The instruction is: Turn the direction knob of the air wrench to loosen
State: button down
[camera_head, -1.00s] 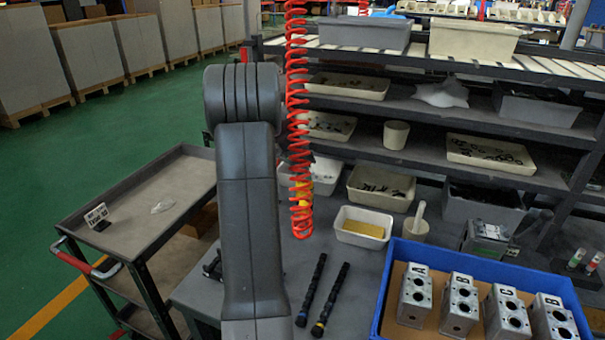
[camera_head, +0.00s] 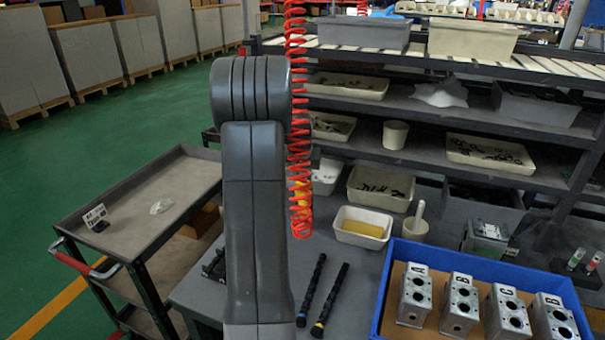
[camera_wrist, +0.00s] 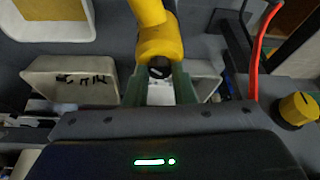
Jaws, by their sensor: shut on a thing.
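The yellow air wrench (camera_wrist: 160,40) hangs in the upper middle of the wrist view. Its black direction knob (camera_wrist: 159,68) with a pale mark faces my camera at the wrench's lower end. My gripper (camera_wrist: 160,76) has its two greenish fingers on either side of the knob and is shut on it. In the head view only a bit of the yellow wrench (camera_head: 303,194) shows behind the red coiled hose (camera_head: 299,130). My arm hides the gripper and knob there. I cannot tell which setting the mark points to.
A blue crate (camera_head: 379,300) with lettered valve blocks stands at the right of the bench. Two black tools (camera_head: 330,300) lie near my arm. Parts bins (camera_head: 380,188) and shelves stand behind. A yellow knobbed object (camera_wrist: 298,108) is at the wrist view's right. A cart (camera_head: 150,190) stands left.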

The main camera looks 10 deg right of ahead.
jog(key=n, duration=0.2)
jog(key=n+y, duration=0.2)
jog(key=n, duration=0.1)
jog(key=shift+d+n, duration=0.3)
jog(key=n+y, duration=0.1)
jog(key=n, duration=0.1)
jog(key=n+y+b, duration=0.1)
jog(key=n, duration=0.2)
jog(key=shift+d+n, duration=0.2)
jog(key=shift+n, duration=0.1)
jog(key=shift+g, duration=0.3)
jog(key=c, duration=1.2)
grip_release()
jog(key=b+v, duration=0.1)
jog(key=v, duration=1.2)
jog(key=shift+s+d+r, duration=0.15)
jog(key=shift+d+r, duration=0.15)
jog(key=shift+r, duration=0.05)
